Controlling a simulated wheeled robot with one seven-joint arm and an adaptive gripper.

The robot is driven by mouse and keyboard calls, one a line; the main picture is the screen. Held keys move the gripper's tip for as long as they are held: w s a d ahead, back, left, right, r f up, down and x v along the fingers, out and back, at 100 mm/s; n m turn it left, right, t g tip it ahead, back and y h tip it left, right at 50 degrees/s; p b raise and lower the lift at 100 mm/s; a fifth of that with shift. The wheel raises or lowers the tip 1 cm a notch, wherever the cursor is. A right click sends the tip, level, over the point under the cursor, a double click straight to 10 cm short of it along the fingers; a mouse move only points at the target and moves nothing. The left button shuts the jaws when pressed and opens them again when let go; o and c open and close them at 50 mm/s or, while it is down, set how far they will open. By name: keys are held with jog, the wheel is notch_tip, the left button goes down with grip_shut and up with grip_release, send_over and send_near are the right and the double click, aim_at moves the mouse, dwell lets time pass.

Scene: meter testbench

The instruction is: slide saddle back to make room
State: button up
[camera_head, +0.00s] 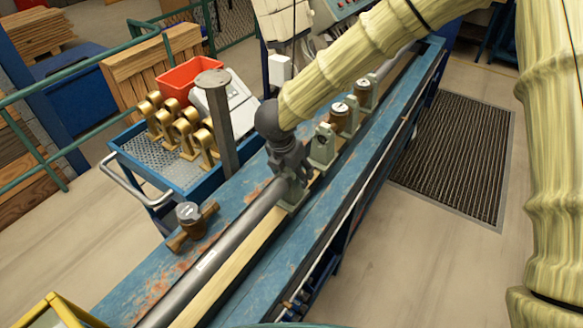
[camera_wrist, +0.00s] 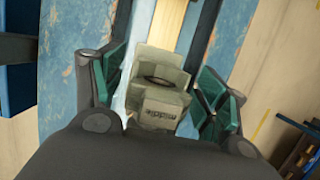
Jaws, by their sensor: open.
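A grey-green saddle (camera_head: 291,199) sits on the blue bench's rail, at the end of a long grey pipe (camera_head: 215,258). My gripper (camera_head: 291,180) reaches down over this saddle from above. In the wrist view, the saddle (camera_wrist: 158,84) stands between my two green-padded fingers, one on each side. The fingers are open, and gaps show between pads and block. A second grey-green saddle (camera_head: 322,147) stands farther along the rail, apart from the first.
Brass meters (camera_head: 345,115) stand on the rail beyond the second saddle. A loose meter (camera_head: 189,219) lies on the blue bench (camera_head: 140,284) left of the pipe. A grey post (camera_head: 217,122) rises near the trolley (camera_head: 152,168) holding brass parts and a red bin (camera_head: 188,75).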

jog(key=shift+c, duration=0.4)
grip_shut()
jog(key=shift+s+a, duration=0.1)
jog(key=shift+s, duration=0.05)
jog(key=shift+s+a, duration=0.4)
jog(key=shift+s, duration=0.1)
jog(key=shift+o, duration=0.4)
grip_release()
jog(key=v, duration=1.2)
jog(key=shift+d, duration=0.1)
